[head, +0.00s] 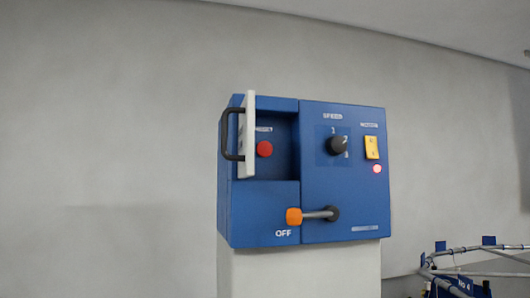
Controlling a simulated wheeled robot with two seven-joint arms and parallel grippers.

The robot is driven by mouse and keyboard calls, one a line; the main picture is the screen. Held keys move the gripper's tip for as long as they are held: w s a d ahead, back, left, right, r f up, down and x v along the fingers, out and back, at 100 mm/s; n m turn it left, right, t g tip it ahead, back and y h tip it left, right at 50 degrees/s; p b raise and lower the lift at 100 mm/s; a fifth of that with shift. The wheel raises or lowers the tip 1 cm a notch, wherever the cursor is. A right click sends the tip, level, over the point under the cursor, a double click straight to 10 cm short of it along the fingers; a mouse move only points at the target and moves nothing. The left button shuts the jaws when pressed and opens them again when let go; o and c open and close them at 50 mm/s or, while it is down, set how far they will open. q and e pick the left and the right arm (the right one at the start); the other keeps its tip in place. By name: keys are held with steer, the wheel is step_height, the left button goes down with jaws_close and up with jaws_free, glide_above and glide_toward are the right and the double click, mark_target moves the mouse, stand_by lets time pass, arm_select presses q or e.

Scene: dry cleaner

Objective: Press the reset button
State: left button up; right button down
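The red reset button (264,149) sits in a recess at the upper left of a blue control box (345,215). A white cover panel (247,135) with a black handle (229,135) stands swung out at the left edge of the recess. It hides part of the label above the button, while the button itself shows. Neither of my grippers is in the head view.
The box stands on a pale pedestal (300,272). Its face also carries a black speed knob (338,145), a yellow motor switch (371,148), a lit red lamp (377,169) and an orange-tipped lever (294,216) pointing at OFF. Metal rails (480,249) stand at lower right.

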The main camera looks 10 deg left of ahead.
stand_by(0.3)
arm_select(q)
jaws_close()
stand_by(1.6)
